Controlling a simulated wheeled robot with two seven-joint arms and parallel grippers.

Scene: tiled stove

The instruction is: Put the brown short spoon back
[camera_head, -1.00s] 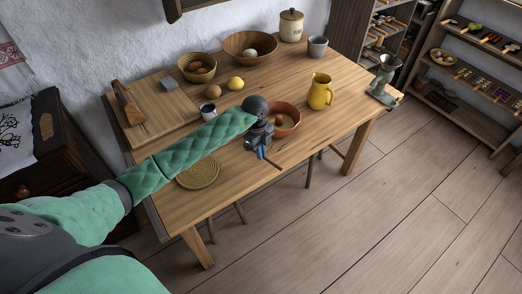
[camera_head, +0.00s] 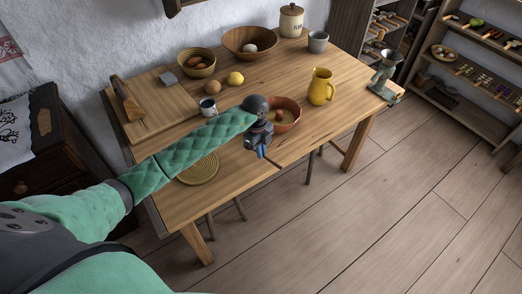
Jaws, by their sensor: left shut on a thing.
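My left gripper (camera_head: 260,151) is over the front edge of the wooden table, just in front of the terracotta bowl (camera_head: 294,120). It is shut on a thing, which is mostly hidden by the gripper. A thin brown piece, which looks like part of the brown short spoon (camera_head: 275,161), shows beside the fingers at the table edge. Its full shape is too small to tell. My right gripper is not in view.
The front right tabletop is clear.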

